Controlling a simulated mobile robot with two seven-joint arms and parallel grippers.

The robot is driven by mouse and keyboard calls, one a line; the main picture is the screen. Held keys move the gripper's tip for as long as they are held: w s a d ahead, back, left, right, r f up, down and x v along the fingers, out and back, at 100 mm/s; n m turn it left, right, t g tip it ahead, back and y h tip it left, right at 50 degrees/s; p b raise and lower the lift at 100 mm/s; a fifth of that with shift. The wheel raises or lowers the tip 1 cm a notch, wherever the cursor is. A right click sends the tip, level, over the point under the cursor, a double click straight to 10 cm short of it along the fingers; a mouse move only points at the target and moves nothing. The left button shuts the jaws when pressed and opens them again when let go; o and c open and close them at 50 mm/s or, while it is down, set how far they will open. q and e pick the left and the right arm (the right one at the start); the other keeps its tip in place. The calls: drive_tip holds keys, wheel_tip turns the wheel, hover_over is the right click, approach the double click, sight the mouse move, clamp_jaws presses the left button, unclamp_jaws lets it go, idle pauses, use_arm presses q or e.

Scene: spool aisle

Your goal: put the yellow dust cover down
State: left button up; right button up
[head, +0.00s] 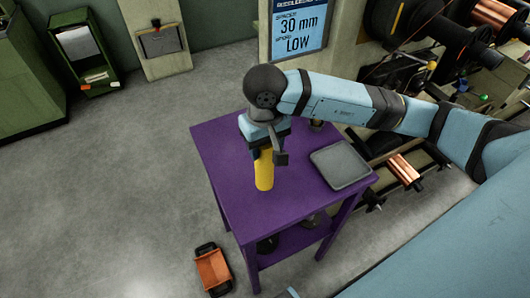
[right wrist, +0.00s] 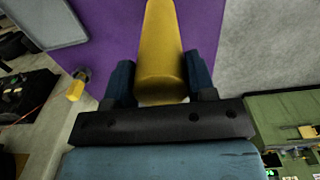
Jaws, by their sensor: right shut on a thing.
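The yellow dust cover (head: 264,171) is a long rounded piece, seen over the purple table (head: 240,205) in the head view. My right gripper (head: 266,150) is shut on its upper end. In the right wrist view the yellow dust cover (right wrist: 161,55) lies between the two dark fingers of my right gripper (right wrist: 160,85) and extends away from them over the purple top. I cannot tell whether its lower end touches the table. My left gripper is not in view.
A grey tray (head: 340,166) lies on the right part of the table. A copper spool (head: 404,170) and machinery are at the right. The table's front left part is clear.

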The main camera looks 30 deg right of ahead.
wheel_tip(320, 180, down, 4)
drive_tip(key=shift+r, duration=0.15)
drive_tip(key=o, duration=1)
drive_tip(key=shift+r, duration=0.15)
wheel_tip(320, 180, up, 12)
drive_tip(key=shift+f+b, duration=0.1)
drive_tip(key=shift+b, duration=0.75)
drive_tip(key=shift+s, duration=0.1)
